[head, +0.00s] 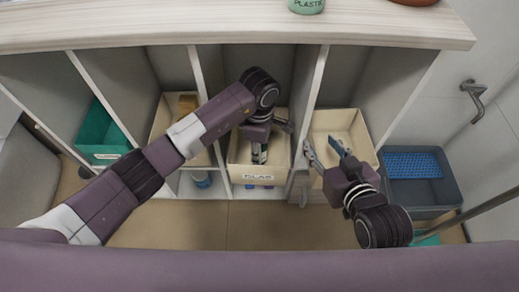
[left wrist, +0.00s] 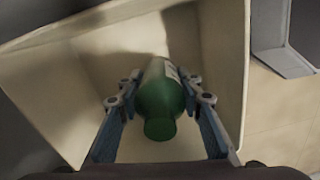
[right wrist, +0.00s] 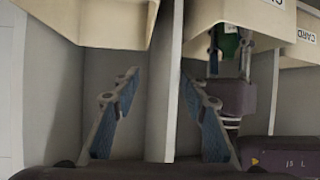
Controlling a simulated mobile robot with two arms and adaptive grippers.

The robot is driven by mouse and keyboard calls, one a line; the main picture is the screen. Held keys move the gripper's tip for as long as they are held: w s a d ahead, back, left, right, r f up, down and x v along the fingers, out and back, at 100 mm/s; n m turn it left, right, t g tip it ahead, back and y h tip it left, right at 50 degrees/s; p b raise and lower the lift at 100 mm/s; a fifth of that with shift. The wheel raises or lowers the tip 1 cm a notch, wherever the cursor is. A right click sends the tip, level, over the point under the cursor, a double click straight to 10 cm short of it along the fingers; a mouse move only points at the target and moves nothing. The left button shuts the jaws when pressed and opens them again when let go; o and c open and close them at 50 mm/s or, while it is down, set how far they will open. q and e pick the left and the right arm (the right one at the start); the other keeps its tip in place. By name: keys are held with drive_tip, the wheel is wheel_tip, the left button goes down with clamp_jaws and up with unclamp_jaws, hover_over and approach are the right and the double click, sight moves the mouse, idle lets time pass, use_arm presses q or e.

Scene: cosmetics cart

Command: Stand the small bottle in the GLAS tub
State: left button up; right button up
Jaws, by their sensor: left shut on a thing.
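The small green bottle (left wrist: 160,95) is between the fingers of my left gripper (left wrist: 160,92), which is shut on it. In the left wrist view the bottle is inside a cream tub with the tub's walls around it. In the head view my left gripper (head: 262,140) reaches down into the cream GLAS tub (head: 245,178). Whether the bottle touches the tub floor cannot be told. The right wrist view also shows the bottle (right wrist: 230,42). My right gripper (head: 326,152) is open and empty, at the cream tub right of GLAS.
A cream tub (head: 361,130) stands to the right, another (head: 157,128) to the left with a brown item. A green tub (head: 85,140) is far left, a grey-blue crate (head: 430,190) far right. Upright dividers (head: 308,105) separate the bays. A countertop (head: 200,25) overhangs behind.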

use_arm(q)
drive_tip(key=shift+f, duration=0.3)
drive_tip(key=o, duration=1.2)
use_arm(e)
drive_tip(key=shift+w+a+r+t, duration=0.15)
drive_tip(key=shift+w+r+t, duration=0.2)
drive_tip(key=shift+r, duration=0.3)
drive_tip(key=shift+w+a+r+t, duration=0.15)
drive_tip(key=shift+w+r+t, duration=0.15)
drive_tip(key=shift+r, duration=0.3)
